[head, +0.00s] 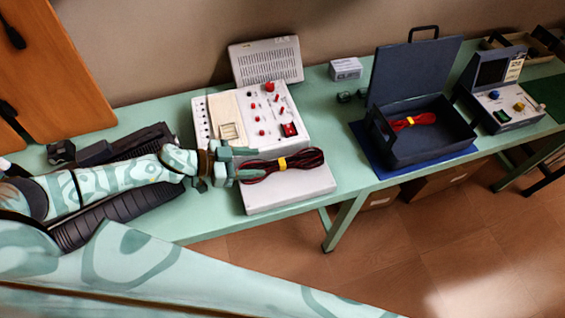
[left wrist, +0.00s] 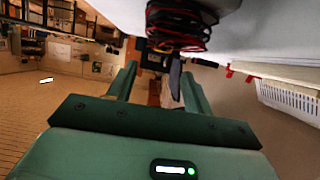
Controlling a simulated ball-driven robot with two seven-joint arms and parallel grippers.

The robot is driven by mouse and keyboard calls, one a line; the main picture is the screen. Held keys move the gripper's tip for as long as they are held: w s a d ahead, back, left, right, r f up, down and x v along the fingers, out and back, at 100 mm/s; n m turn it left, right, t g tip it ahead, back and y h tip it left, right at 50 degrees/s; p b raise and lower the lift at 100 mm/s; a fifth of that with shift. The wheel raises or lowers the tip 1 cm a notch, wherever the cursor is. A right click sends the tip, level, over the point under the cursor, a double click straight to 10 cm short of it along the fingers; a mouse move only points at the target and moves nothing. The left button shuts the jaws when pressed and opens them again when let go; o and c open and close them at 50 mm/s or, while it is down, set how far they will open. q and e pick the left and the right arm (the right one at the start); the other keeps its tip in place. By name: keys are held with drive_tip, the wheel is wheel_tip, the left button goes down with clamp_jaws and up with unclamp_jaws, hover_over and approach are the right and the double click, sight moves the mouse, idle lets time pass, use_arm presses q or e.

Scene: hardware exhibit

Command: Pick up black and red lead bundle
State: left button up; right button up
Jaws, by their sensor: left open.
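A black and red lead bundle (head: 283,165) with a yellow band lies on the front lid of a white instrument case, in the head view. It also shows at the top of the left wrist view (left wrist: 178,25), just beyond the fingers. My left gripper (head: 248,163) is open at the bundle's left end, its two fingers pointing right. In the left wrist view the left gripper (left wrist: 158,85) has nothing clearly between its fingers. Another red and black bundle (head: 412,121) with a yellow band lies in an open dark case (head: 440,143). My right gripper is not in view.
The white instrument (head: 290,108) with red knobs stands behind the bundle on the green table (head: 345,175). A white box (head: 345,69) and a grey vented unit (head: 266,62) are at the back. A blue-grey meter (head: 500,95) stands right. Table space between instrument and dark case is clear.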

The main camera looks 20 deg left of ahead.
sight(281, 161)
use_arm(q)
drive_tip(key=b+x, duration=0.1)
drive_tip(key=x, duration=0.6)
drive_tip(key=shift+w+a+f, duration=0.1)
drive_tip(key=shift+w+a, duration=0.05)
drive_tip(key=shift+a, duration=0.05)
clamp_jaws()
